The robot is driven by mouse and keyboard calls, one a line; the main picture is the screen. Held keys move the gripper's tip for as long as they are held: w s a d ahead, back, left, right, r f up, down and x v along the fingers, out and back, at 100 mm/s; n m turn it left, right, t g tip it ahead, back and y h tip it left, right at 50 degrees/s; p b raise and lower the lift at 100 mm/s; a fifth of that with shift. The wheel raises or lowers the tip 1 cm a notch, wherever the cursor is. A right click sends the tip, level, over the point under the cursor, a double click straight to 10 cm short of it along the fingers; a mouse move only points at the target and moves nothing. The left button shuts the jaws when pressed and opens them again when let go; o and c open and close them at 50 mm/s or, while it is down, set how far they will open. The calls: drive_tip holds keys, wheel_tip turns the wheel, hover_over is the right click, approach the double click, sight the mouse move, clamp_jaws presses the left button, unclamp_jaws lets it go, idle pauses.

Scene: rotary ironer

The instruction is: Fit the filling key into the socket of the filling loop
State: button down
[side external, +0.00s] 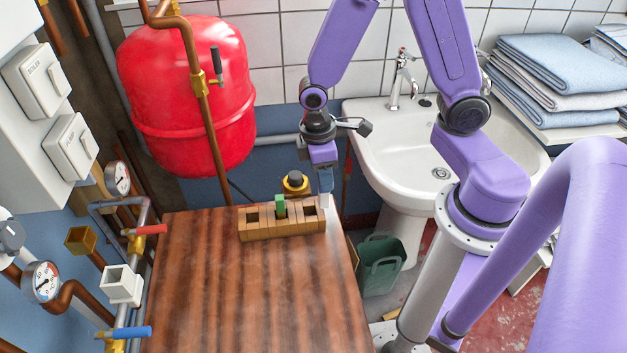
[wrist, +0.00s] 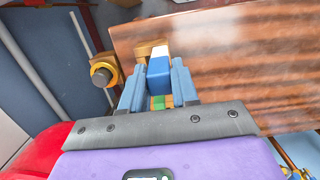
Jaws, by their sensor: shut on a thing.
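My gripper (wrist: 158,85) is shut on a blue key with a white part (wrist: 159,68). In the side view, my gripper (side external: 325,189) is at the right end of the wooden rack, and the key's pale lower part (side external: 325,200) shows below the fingers. I cannot tell if the key touches the rack. A white square socket (side external: 121,284) stands on the pipework at left, between a red lever and a blue lever, far from my gripper. No label shows which belongs to the filling loop.
The wooden rack (side external: 282,232) stands on the brown worktop (side external: 250,300) with a green key (side external: 280,206) in its middle slot. A black-and-yellow knob (side external: 295,183) is behind it. A red vessel (side external: 188,95) and copper pipe stand behind left. The worktop's front is clear.

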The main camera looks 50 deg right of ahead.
drive_tip(key=shift+s+d+r, duration=0.75)
drive_tip(key=shift+s+r, duration=2.05)
drive_tip(key=shift+s, duration=2.2)
drive_tip(key=w+d+f+m+y, duration=0.1)
drive_tip(key=w+d+m, duration=0.1)
drive_tip(key=w+m, duration=0.5)
drive_tip(key=w+d+f+m, duration=0.1)
drive_tip(key=w+f+m, duration=0.1)
drive_tip(key=w, duration=0.8)
drive_tip(key=s+a+r+m, duration=0.1)
drive_tip(key=s+a+m, duration=0.1)
drive_tip(key=s+a, duration=0.35)
drive_tip(key=s+a+m, duration=0.2)
drive_tip(key=s+a, duration=0.1)
drive_tip(key=a, duration=0.6)
drive_tip(key=s+a+m+y, duration=0.1)
drive_tip(key=s+a+m, duration=0.55)
drive_tip(key=s, duration=0.75)
drive_tip(key=w+a+f+n, duration=0.1)
drive_tip(key=w+a+f, duration=0.6)
drive_tip(key=a+f, duration=0.5)
drive_tip(key=shift+w+a+f, duration=0.15)
drive_tip(key=shift+w+a, duration=0.2)
drive_tip(key=shift+a, duration=0.2)
